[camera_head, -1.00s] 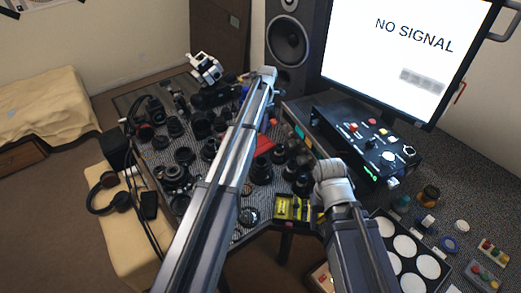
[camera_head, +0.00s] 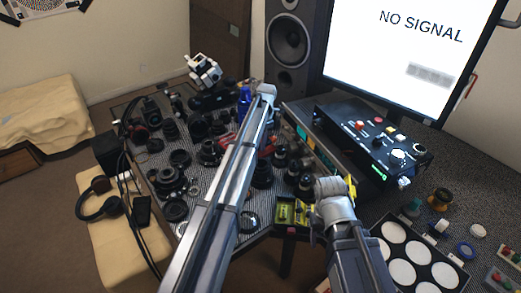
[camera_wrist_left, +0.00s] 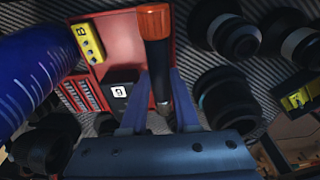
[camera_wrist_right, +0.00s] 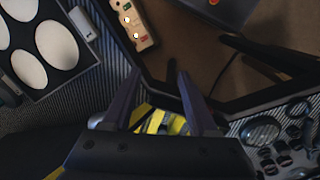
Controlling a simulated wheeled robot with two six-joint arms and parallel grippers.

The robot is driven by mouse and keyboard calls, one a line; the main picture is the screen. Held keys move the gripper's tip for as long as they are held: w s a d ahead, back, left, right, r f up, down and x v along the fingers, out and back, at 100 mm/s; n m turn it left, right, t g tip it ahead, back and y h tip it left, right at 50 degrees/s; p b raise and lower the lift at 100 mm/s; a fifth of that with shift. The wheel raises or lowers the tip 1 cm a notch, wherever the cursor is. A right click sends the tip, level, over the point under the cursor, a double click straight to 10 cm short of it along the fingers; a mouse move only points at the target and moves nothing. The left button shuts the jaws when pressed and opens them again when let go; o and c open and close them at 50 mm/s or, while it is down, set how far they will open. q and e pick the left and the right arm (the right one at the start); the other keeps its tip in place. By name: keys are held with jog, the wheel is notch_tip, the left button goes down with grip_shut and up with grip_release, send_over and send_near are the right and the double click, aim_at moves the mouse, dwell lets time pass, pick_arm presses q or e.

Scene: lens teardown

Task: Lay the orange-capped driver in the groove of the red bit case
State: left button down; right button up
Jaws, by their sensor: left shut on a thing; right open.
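The orange-capped driver (camera_wrist_left: 154,30) has an orange cap, a dark handle and a thin metal tip. In the left wrist view, my left gripper (camera_wrist_left: 158,88) is shut on it, with one finger on each side. The driver lies over the right part of the red bit case (camera_wrist_left: 112,14); I cannot tell whether it touches the groove. The case also holds a yellow block, a dark block with a white label and rows of bits. In the head view the left arm hides most of this. My right gripper (camera_wrist_right: 156,92) is open, away from the case.
A blue cylinder (camera_wrist_left: 32,75) stands left of the case, and dark lens parts (camera_wrist_left: 228,98) stand close on its right. A yellow-and-black box (camera_head: 292,212) sits at the table's front edge. A black control box (camera_head: 370,140) and a lens-disc tray (camera_head: 405,255) are at right.

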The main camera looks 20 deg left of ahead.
pick_arm(q)
jog(key=shift+f, duration=0.75)
pick_arm(e)
jog(key=shift+f, duration=0.75)
pick_arm(q)
jog(key=shift+b, duration=0.3)
jog(key=shift+f+b, duration=0.3)
jog(key=c, duration=0.9)
grip_release()
jog(key=shift+c, duration=0.2)
pick_arm(e)
jog(key=shift+f, duration=0.3)
pick_arm(q)
jog(key=shift+r, duration=0.1)
pick_arm(e)
jog(key=shift+r, duration=0.1)
